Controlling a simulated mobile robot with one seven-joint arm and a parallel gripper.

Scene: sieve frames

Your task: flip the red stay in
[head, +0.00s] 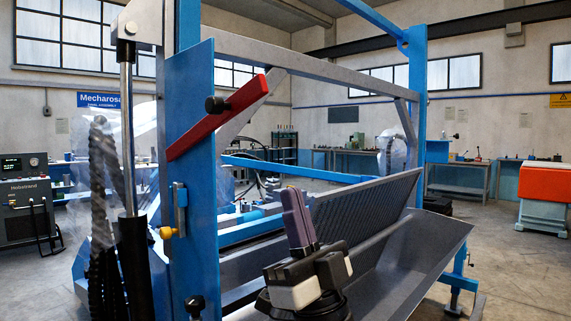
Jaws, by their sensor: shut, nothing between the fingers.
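The red stay (235,106) is a flat red bar on the blue upright post (192,80) of the frame. It slants from lower left, at the post, up to the right, and its upper end sticks out past the post's right edge.
A grey slatted trough (425,250) lies behind and right of my gripper. A brass-coloured knob with a latch (167,232) is low on the post. A black-and-silver cylinder (127,140) stands left. Open floor shows at right.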

